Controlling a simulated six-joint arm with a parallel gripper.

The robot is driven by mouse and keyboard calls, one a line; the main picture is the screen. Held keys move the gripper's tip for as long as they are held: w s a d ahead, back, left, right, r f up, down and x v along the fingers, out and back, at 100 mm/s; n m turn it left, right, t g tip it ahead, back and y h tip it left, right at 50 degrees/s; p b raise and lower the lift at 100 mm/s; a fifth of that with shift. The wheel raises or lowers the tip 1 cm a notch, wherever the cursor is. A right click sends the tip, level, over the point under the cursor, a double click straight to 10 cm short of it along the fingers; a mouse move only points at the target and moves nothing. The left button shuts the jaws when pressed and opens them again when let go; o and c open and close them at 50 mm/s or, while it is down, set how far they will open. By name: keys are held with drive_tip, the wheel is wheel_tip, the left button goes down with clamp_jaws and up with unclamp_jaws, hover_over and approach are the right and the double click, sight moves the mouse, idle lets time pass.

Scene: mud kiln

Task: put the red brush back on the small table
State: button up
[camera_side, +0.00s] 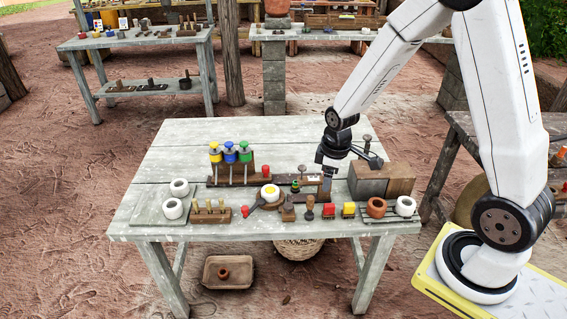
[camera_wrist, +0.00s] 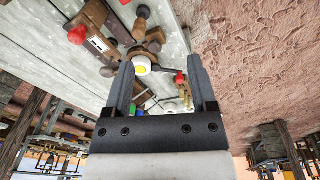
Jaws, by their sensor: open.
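A dark-handled tool with a red end (camera_side: 245,211) lies at the front of the worktable, against a round wooden stand with a yellow-and-white disc (camera_side: 270,193). Its red end (camera_wrist: 180,78) also shows in the wrist view. A small red-topped piece (camera_side: 266,170) stands farther back. I cannot tell for sure which is the red brush or the small table.
A rack of yellow, blue and green tools (camera_side: 230,158) stands at the back left. A wood-and-grey block (camera_side: 382,180) is right of my gripper.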

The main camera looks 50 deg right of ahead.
drive_tip(key=s+a+r+m+t, duration=0.1)
drive_tip(key=s+a+r+m, duration=0.4)
drive_tip(key=s+a+r, duration=0.1)
drive_tip(key=shift+s+a, duration=0.8)
drive_tip(key=shift+s, duration=0.25)
